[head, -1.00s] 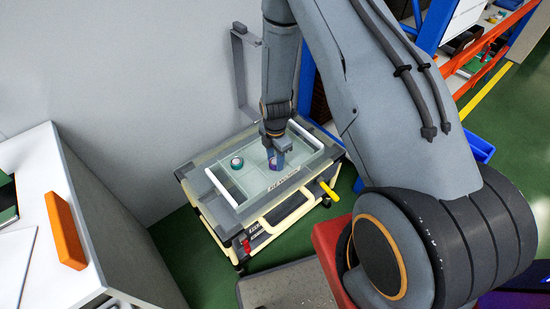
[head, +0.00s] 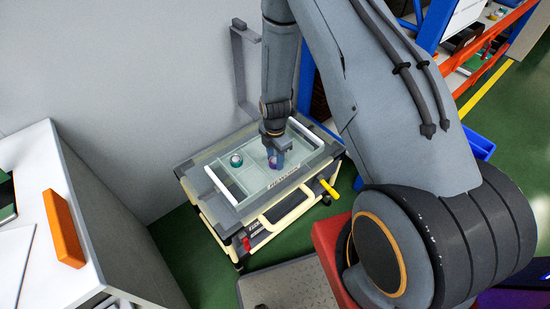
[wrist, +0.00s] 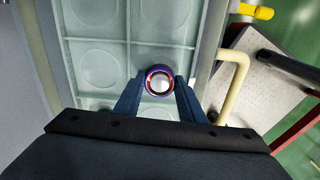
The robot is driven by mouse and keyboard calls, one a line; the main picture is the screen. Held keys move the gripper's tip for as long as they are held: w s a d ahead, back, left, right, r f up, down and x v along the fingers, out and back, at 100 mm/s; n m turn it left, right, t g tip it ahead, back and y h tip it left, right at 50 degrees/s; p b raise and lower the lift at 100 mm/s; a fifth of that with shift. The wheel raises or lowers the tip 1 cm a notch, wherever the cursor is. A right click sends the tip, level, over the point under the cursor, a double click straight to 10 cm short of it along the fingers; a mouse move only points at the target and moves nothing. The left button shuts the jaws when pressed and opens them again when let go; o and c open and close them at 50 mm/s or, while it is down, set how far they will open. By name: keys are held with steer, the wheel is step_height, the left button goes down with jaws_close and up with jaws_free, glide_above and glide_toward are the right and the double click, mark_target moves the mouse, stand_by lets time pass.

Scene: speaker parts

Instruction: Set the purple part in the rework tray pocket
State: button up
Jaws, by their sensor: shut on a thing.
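My gripper (head: 274,159) points down over the right half of the rework tray (head: 214,177), a pale translucent tray with white end handles on top of a cart. It is shut on the purple part (wrist: 159,81), which shows in the wrist view as a round piece with a purple-blue rim, a red ring and a pale centre. The part sits between the fingertips, over a rib beside the round pockets (wrist: 153,20). I cannot tell whether it touches the tray. Another round part, teal and white (head: 236,160), sits in a left pocket of the tray.
The cart has a yellow handle (head: 328,189) at the right and a red knob (head: 246,243) at the front. A white cabinet with an orange block (head: 63,228) stands at the left. A wall is close behind the cart. Several pockets in the tray look empty.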

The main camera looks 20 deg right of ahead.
steer(key=shift+f, duration=0.4)
steer(key=o, duration=1.3)
steer(key=shift+r, duration=0.1)
steer(key=shift+r+p, duration=2.2)
steer(key=shift+r, duration=1.7)
steer(key=s+r+m, duration=0.6)
steer(key=r+m, duration=0.1)
steer(key=r, duration=0.3)
steer(key=s+r+m, duration=0.6)
steer(key=r+m, duration=0.1)
steer(key=r, duration=0.3)
steer(key=s+r+m, duration=0.6)
steer(key=r+m, duration=0.1)
steer(key=r, duration=0.3)
steer(key=shift+s+d+r+t, duration=0.1)
steer(key=shift+s+d+t, duration=0.05)
steer(key=shift+t, duration=0.25)
steer(key=shift+s+r+m, duration=0.15)
steer(key=shift+s+m, duration=0.25)
steer(key=shift+c, duration=0.3)
